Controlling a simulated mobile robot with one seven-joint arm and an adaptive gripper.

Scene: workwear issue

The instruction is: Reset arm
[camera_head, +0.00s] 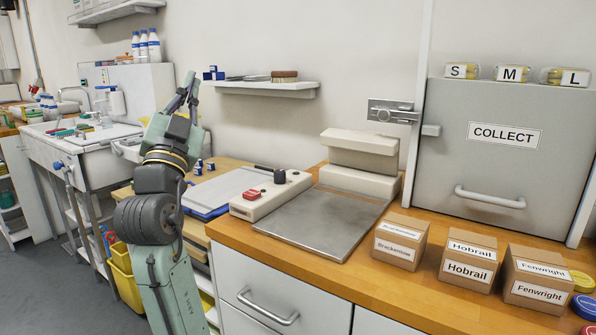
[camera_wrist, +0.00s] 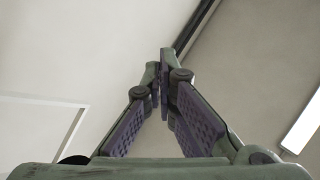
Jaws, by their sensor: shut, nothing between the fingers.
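My arm is folded upright at the left of the wooden counter in the head view. My gripper (camera_head: 188,88) points upward, above the counter and apart from everything on it. In the wrist view my gripper (camera_wrist: 163,85) shows its two fingers with purple pads meeting at the tips, with nothing between them. Behind the fingers the wrist view shows only pale surfaces and a dark strip, with no object close by.
On the counter (camera_head: 395,290) are a press-like machine with a metal plate (camera_head: 320,222) and cardboard boxes labelled Brackenlow (camera_head: 397,252), Hobrail (camera_head: 467,270) and Fenwright (camera_head: 538,292). A grey COLLECT hatch (camera_head: 505,160) stands behind. A wall shelf (camera_head: 265,88) is right of my gripper. A sink unit (camera_head: 85,150) stands left.

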